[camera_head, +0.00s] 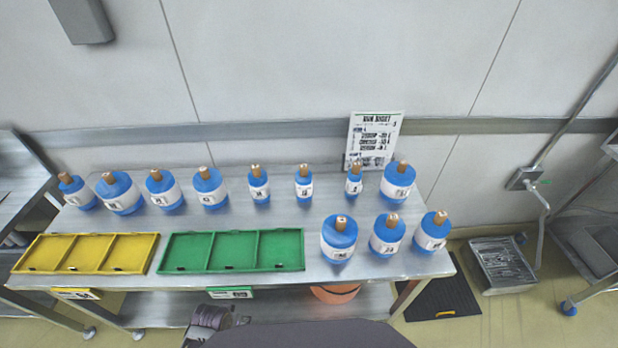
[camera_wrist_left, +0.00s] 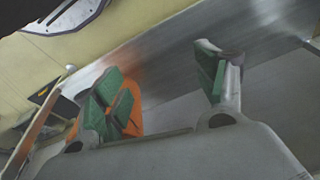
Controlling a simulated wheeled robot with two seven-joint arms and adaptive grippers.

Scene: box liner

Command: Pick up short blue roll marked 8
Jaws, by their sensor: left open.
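Several blue rolls with white label bands and brown cores stand upright on the metal table (camera_head: 330,282). The labels are too small to read, so I cannot tell which is marked 8. The back row runs from a left-end roll (camera_head: 77,190) past narrow rolls (camera_head: 259,186) to a wide roll (camera_head: 397,183). Three more stand at the front right, including a front roll (camera_head: 338,239). My left gripper (camera_head: 212,316) is low at the table's front edge, away from the rolls. In the left wrist view its green-padded fingers (camera_wrist_left: 162,95) are apart and empty. My right gripper is out of view.
A yellow tray (camera_head: 104,238) and a green tray (camera_head: 258,232), each divided and empty, lie along the table's front. A printed sign (camera_head: 373,140) stands at the back. An orange container (camera_head: 335,293) is under the table. A dark mat (camera_head: 441,299) lies on the floor at right.

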